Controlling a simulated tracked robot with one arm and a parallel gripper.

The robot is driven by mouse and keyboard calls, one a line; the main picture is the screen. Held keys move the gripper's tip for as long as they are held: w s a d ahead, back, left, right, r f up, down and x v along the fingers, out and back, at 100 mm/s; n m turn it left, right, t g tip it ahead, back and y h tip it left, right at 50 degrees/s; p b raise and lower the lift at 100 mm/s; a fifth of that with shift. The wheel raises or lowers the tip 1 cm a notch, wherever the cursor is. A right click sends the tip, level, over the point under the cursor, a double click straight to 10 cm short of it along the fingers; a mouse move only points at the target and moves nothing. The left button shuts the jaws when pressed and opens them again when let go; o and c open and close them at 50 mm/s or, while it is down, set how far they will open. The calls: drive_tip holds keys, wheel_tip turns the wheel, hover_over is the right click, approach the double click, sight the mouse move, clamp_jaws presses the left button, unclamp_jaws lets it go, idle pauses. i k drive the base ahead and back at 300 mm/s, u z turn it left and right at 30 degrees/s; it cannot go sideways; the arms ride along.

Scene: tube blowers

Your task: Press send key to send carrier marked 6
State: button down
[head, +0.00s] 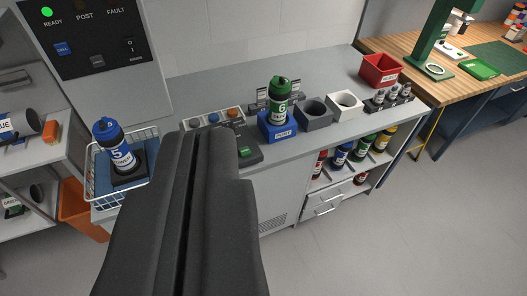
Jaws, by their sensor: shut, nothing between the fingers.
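The carrier marked 6 (279,107) has a green cap and a white label, and stands upright in a blue socket block (278,131) on the grey counter. A small dark block with a green key (246,152) sits left of and nearer than the blue block; its lettering is too small to read. A panel (92,33) at upper left has a lit green READY lamp (47,12), POST and FAULT lamps, and a blue key (63,48). My gripper (212,135) is shut and empty, its dark fingers just left of the green key and hiding part of the counter.
A blue carrier marked 5 (117,155) stands in a wire basket (91,180) at left. Grey (315,112) and white (345,105) sockets and a red bin (381,71) are farther right. Shelves below hold several carriers. Floor at right is clear.

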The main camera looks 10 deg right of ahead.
sight(245, 152)
drive_tip(key=z, duration=0.1)
drive_tip(key=i, duration=1)
drive_tip(key=u, duration=0.05)
